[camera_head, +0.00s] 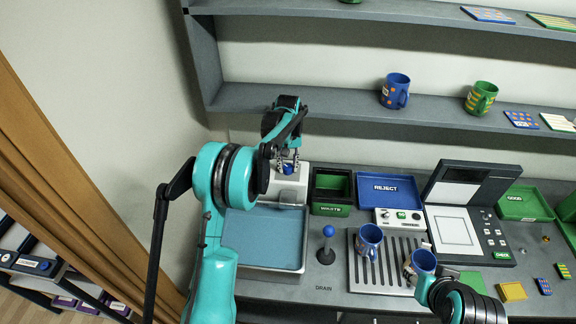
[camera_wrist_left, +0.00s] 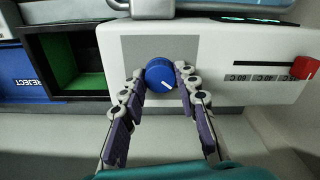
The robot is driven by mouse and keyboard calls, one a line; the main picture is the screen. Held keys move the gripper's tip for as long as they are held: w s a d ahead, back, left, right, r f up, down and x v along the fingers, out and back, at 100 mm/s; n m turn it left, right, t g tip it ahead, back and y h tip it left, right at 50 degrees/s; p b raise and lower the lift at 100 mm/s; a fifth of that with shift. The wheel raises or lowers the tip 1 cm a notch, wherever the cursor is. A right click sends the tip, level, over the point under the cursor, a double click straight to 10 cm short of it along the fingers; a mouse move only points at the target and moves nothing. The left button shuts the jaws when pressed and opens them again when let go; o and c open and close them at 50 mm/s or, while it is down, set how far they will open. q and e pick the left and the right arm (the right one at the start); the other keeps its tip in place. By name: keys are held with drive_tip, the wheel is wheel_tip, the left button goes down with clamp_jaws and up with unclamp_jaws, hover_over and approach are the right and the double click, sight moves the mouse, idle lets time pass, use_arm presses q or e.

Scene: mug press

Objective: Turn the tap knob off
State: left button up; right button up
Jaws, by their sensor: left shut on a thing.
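The tap knob (camera_wrist_left: 160,78) is a round blue dial with a white mark, on a grey panel of the white tap housing (camera_wrist_left: 215,60). In the wrist view the mark points to the lower right. My left gripper (camera_wrist_left: 160,82) is shut on the knob, one finger on each side. In the head view the blue knob (camera_head: 288,169) shows between the fingers of the left gripper (camera_head: 287,162), above the sink basin (camera_head: 262,240). My right gripper (camera_head: 428,270) is by a blue mug (camera_head: 423,261); its fingers are mostly hidden.
A red slider (camera_wrist_left: 304,68) is on the same housing. A green-lined waste bin (camera_head: 331,190) and a blue reject tray (camera_head: 390,190) stand to the right in the head view. A blue-topped lever (camera_head: 328,240) and another blue mug (camera_head: 369,240) are near the drain grate (camera_head: 390,285).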

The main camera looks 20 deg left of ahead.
sight(288, 167)
use_arm(q)
drive_tip(key=o, duration=1.2)
drive_tip(key=shift+c, duration=0.2)
drive_tip(key=shift+r, duration=0.1)
wheel_tip(288, 167, up, 12)
